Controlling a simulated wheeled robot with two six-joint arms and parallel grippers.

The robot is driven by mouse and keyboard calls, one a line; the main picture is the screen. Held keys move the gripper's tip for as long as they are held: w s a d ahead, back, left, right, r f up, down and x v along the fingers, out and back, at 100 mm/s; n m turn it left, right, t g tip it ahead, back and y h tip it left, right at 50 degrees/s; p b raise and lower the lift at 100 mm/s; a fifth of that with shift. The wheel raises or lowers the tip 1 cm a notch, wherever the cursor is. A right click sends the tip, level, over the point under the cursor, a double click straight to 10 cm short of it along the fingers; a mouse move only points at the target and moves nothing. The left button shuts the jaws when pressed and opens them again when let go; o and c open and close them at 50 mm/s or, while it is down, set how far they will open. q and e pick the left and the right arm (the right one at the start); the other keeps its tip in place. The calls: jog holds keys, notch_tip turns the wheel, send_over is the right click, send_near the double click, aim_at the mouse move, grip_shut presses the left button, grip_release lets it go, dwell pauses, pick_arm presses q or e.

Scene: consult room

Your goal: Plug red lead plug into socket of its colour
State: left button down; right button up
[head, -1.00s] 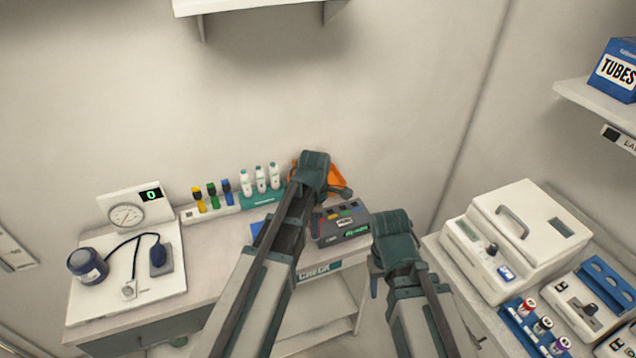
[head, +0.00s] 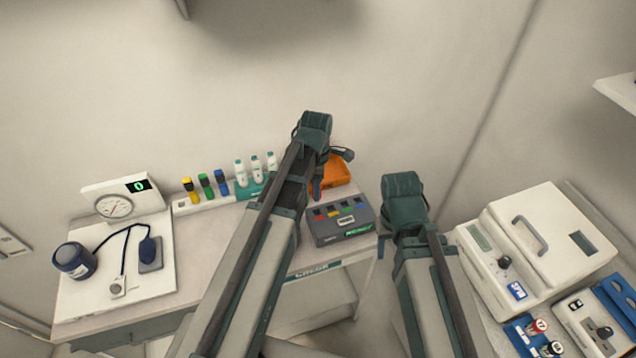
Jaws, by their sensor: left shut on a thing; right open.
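The grey socket box (head: 340,226) stands on the desk, with a row of small coloured sockets on its top and a green display on its front. My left arm reaches over the desk. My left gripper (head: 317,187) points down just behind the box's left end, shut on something. The red lead plug cannot be made out clearly there; the arm and gripper largely hide it. Yellow (head: 190,190), green (head: 206,186) and blue (head: 221,183) plugs stand upright in a white rack. My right gripper (head: 381,246) is open, right of the box, partly hidden by its arm.
White bottles (head: 256,170) in a green holder and an orange bin (head: 337,172) stand at the back. Desk in front of the rack is partly bare.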

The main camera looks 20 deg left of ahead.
pick_arm(q)
jog(key=shift+f, duration=0.15)
jog(key=shift+f+b, duration=2.3)
jog(key=shift+b, duration=0.1)
jog(key=shift+f+b, duration=1.5)
jog(key=shift+c, duration=2.2)
grip_release()
jog(key=shift+r, duration=0.15)
notch_tip(320, 180, up, 14)
jog(key=p, duration=1.4)
jog(key=shift+f, duration=0.2)
